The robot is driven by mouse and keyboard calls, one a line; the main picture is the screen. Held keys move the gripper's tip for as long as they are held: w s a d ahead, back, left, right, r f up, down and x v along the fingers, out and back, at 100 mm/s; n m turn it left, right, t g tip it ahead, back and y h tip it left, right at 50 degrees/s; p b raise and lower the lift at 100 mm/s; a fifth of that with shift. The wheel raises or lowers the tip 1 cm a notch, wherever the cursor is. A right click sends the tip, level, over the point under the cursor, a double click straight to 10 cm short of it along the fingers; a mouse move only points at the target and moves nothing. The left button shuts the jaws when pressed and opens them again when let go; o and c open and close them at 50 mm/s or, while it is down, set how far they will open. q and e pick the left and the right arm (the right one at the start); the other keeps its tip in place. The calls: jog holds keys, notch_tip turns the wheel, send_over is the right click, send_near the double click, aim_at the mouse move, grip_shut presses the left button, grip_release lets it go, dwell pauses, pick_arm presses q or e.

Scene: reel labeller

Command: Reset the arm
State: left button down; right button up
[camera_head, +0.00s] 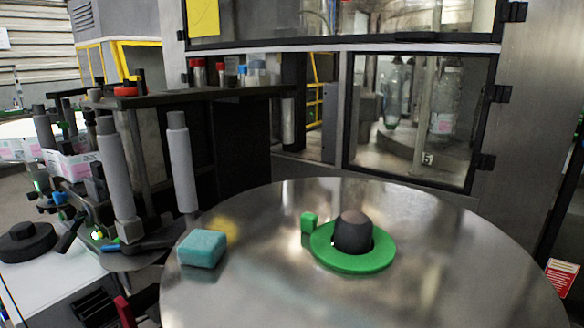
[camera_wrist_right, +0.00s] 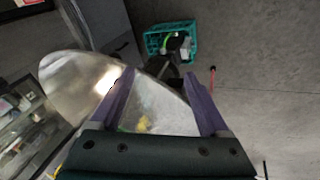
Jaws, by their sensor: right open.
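My right gripper (camera_wrist_right: 168,95) shows in the right wrist view with its two purple fingers spread apart. Nothing is between them but the view of the metal table and the floor beyond. No gripper shows in the head view, and my left gripper is in neither view. The round metal table (camera_head: 450,285) fills the lower middle of the head view. It also shows in the right wrist view (camera_wrist_right: 70,80).
The labeller (camera_head: 180,165) stands left. A glass-doored machine (camera_head: 425,115) stands behind. A teal crate (camera_wrist_right: 155,42) sits on the floor.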

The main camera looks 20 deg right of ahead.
jog(key=a+m+y, duration=0.3)
jog(key=a, duration=0.5)
notch_tip(320, 180, up, 28)
jog(key=p, duration=2.9)
jog(key=shift+s+r, duration=0.2)
jog(key=shift+s, duration=0.05)
